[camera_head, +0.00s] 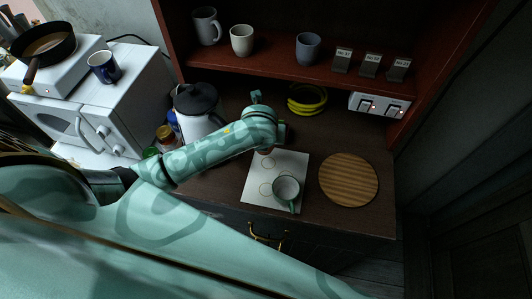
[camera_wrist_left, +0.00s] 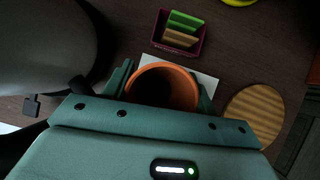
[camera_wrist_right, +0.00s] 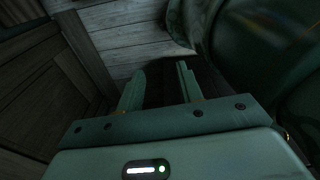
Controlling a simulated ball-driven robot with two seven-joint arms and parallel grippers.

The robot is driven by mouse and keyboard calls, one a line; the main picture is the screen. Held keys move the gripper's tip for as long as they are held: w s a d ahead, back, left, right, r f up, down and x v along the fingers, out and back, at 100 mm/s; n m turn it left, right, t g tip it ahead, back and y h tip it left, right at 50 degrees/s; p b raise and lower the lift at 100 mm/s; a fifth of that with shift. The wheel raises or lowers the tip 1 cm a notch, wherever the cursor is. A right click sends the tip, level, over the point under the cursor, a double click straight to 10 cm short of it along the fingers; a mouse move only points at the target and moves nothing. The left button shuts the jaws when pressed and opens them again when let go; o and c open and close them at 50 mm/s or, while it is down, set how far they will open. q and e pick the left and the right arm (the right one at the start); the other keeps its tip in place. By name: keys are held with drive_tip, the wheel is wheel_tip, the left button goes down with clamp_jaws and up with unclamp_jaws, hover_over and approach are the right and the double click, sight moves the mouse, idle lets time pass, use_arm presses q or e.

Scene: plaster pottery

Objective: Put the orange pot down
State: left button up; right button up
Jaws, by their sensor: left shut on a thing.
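The orange pot (camera_wrist_left: 168,70) is between the fingers of my left gripper (camera_wrist_left: 163,92) in the left wrist view, with its round open mouth facing the camera. My left gripper is shut on it. In the head view only a small orange sliver (camera_head: 267,151) shows under my left arm, near the upper left part of a white sheet (camera_head: 257,196) with circles drawn on it. I cannot tell whether the pot touches the surface. My right gripper (camera_wrist_right: 158,82) is open and empty, over a dark area with wooden planks beyond.
A grey-green mug (camera_head: 286,188) stands on the sheet's lower right. A round wooden board (camera_head: 348,180) lies to the right. A kettle (camera_head: 197,103) stands left of my arm. A small tray (camera_wrist_left: 162,40) holds green and tan blocks. A yellow coil (camera_head: 307,100) lies behind.

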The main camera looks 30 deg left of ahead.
use_arm(q)
wheel_tip(320, 180, down, 2)
drive_tip(key=shift+w+f, duration=0.1)
drive_tip(key=shift+a+f+b, duration=0.15)
drive_tip(key=shift+f+b, duration=0.15)
drive_tip(key=shift+f, duration=0.4)
wheel_tip(320, 180, down, 3)
drive_tip(key=shift+f+b, duration=0.1)
drive_tip(key=shift+b, duration=0.35)
use_arm(e)
drive_tip(key=shift+w+a+f, duration=0.65)
drive_tip(key=shift+f, duration=0.15)
use_arm(q)
drive_tip(key=o, duration=1)
use_arm(e)
drive_tip(key=shift+d, duration=0.15)
use_arm(q)
drive_tip(key=shift+s+r, duration=0.25)
drive_tip(key=shift+r, duration=0.15)
drive_tip(key=p+v, duration=0.3)
drive_tip(key=v, duration=0.8)
drive_tip(key=shift+r+p, duration=0.1)
drive_tip(key=shift+p, duration=0.3)
use_arm(e)
drive_tip(key=r, duration=0.3)
drive_tip(key=shift+d+r, duration=0.2)
drive_tip(key=shift+r, duration=0.15)
